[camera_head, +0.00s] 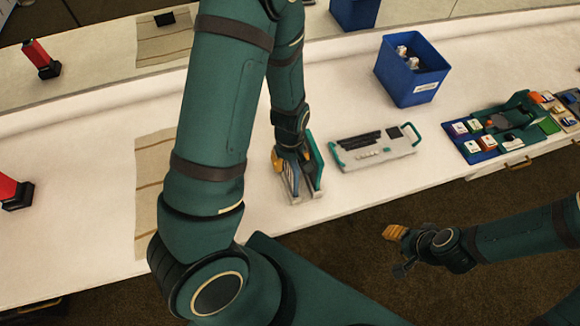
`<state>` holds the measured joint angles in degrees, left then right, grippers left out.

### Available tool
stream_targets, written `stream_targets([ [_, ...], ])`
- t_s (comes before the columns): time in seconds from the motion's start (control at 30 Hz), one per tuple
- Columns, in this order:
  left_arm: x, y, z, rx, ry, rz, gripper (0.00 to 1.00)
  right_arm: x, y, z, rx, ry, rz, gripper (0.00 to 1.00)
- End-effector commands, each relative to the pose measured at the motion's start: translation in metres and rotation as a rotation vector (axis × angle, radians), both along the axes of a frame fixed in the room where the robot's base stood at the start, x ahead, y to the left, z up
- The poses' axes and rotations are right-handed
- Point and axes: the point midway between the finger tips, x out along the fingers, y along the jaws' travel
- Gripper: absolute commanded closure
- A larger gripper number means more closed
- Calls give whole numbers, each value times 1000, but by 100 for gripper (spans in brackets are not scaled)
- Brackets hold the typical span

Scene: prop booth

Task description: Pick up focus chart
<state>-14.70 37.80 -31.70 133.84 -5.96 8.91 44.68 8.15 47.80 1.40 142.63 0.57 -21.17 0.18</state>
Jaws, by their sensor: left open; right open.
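I cannot tell for sure which thing is the focus chart. My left gripper (288,163) is open at a small grey rack with green upright sides (313,168), near the front edge of the table; the gripper hides part of the rack, and I cannot tell whether they touch. A pale board with teal handles (375,156) lies just right of the rack, carrying dark bars and a small black square. My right gripper (397,250) is open and empty, low over the floor in front of the table.
A blue bin (410,85) holding small white items stands behind the board. A blue and green organiser with small blocks (505,125) is at the right. A striped cloth (150,180) lies partly behind my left arm. A red-and-black object (12,190) stands far left. A mirror-like back panel reflects the table.

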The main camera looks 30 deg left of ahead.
Motion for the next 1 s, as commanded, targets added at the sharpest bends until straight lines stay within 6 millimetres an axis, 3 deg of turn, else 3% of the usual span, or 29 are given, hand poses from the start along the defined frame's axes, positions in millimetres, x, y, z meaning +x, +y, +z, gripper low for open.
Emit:
stream_targets([
  [0.47, 0, 0, -3, 0, 0, 0, 56, 0, 0, -2, 0, 0, 0, 53],
  [0.5, 0, 0, -3, 0, 0, 0, 61, 0, 0, -2, 0, 0, 0, 53],
  [0.6, 0, 0, -3, 0, 0, 0, 96, 0, 0, -2, 0, 0, 0, 53],
  [0.63, 0, 0, -3, 0, 0, 0, 100, 0, 0, -2, 0, 0, 0, 53],
  [1.0, 0, 0, -3, 1, 1, 0, 100, 0, 0, -2, 0, 0, 0, 53],
])
